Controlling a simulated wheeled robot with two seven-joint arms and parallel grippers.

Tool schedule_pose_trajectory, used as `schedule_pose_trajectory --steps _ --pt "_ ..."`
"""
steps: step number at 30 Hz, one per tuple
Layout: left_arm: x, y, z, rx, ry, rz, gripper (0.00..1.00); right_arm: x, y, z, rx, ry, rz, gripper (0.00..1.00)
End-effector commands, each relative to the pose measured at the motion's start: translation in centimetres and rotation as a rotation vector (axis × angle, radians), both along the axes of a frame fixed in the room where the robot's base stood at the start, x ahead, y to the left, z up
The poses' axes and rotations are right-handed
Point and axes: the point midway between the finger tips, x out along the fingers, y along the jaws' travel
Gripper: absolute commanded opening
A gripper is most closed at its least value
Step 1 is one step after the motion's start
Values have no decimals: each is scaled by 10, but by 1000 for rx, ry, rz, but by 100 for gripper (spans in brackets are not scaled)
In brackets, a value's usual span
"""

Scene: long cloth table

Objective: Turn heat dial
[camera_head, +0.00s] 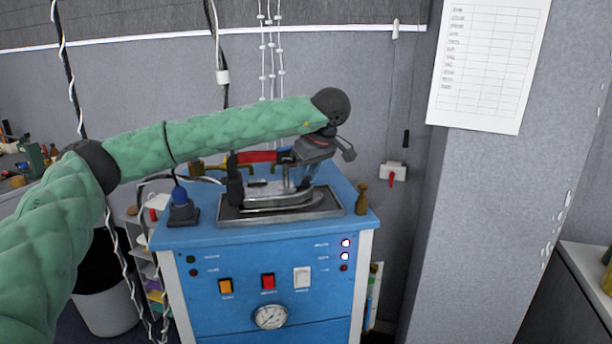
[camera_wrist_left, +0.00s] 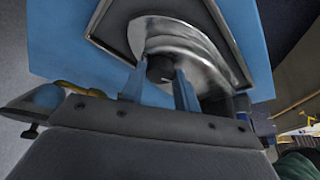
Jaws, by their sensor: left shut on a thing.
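A steam iron with a red-topped handle and silver body (camera_head: 275,196) rests on a dark tray (camera_head: 228,214) on top of a blue cabinet (camera_head: 250,236). In the left wrist view the iron's silver body (camera_wrist_left: 185,45) fills the upper middle. A small dark round dial (camera_wrist_left: 160,68) on it sits between the two fingers of my left gripper (camera_wrist_left: 160,85), which is shut on it. In the head view the left gripper (camera_head: 303,178) reaches down at the iron's right end. The dial cannot be made out there. My right gripper is not in view.
The cabinet front has an orange switch (camera_head: 225,286), a red switch (camera_head: 268,281), a white switch (camera_head: 302,277), and a round gauge (camera_head: 270,317). A blue-topped dark object (camera_head: 182,208) stands left of the tray. A small brown bottle-like object (camera_head: 362,199) stands at the right edge.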

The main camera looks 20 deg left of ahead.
Motion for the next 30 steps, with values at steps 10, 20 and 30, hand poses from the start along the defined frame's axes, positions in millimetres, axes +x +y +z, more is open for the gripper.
schedule_pose_trajectory --steps 10,20,30 --pt "0 0 0 0 0 1 53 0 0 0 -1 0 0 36" --pt "0 -2 3 -1 -1 1 53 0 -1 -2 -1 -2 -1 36" --pt "-8 -19 47 -1 -2 0 53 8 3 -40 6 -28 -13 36"
